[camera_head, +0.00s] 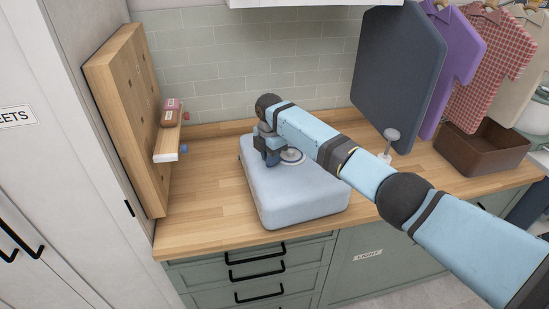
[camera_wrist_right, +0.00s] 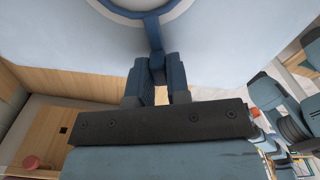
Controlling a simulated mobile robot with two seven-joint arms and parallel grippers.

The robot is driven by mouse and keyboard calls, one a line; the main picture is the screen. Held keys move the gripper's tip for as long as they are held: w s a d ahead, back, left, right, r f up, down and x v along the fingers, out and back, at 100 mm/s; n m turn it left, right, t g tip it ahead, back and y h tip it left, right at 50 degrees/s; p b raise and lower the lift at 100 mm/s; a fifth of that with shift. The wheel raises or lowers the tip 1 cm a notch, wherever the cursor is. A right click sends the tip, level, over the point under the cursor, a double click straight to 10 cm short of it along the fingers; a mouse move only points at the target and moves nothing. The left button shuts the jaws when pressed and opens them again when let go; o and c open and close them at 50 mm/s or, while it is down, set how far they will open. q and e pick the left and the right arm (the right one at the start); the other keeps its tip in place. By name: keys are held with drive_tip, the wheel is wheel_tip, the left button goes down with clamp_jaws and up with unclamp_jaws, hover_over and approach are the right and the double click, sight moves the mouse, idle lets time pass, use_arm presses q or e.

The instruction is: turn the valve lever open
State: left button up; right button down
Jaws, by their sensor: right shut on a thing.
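A pale blue, rounded block (camera_head: 295,195) lies on the wooden counter. A round grey-and-white disc (camera_head: 292,155) sits on its top. In the right wrist view, a dark blue lever (camera_wrist_right: 154,33) runs from the rim of the round part (camera_wrist_right: 140,8) down to my fingers. My right gripper (camera_head: 270,157) is at the left side of the disc, over the block's top. In the right wrist view my right gripper (camera_wrist_right: 158,75) is shut on the lever's end. In the head view my gripper and forearm hide the lever and part of the disc. My left gripper is not in view.
A wooden pegboard (camera_head: 125,120) with a small shelf (camera_head: 167,145) stands at the left. A dark ironing board (camera_head: 395,75) stands behind my right arm. A brown bin (camera_head: 480,153) and hanging shirts (camera_head: 498,65) are at the right. The counter (camera_head: 205,200) left of the block is clear.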

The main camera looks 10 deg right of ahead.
drive_tip(key=shift+w, duration=0.15)
idle(0.4)
drive_tip(key=c, duration=1.1)
unclamp_jaws()
wheel_tip(320, 180, up, 14)
drive_tip(key=shift+f+b, duration=0.1)
drive_tip(key=shift+b, duration=0.9)
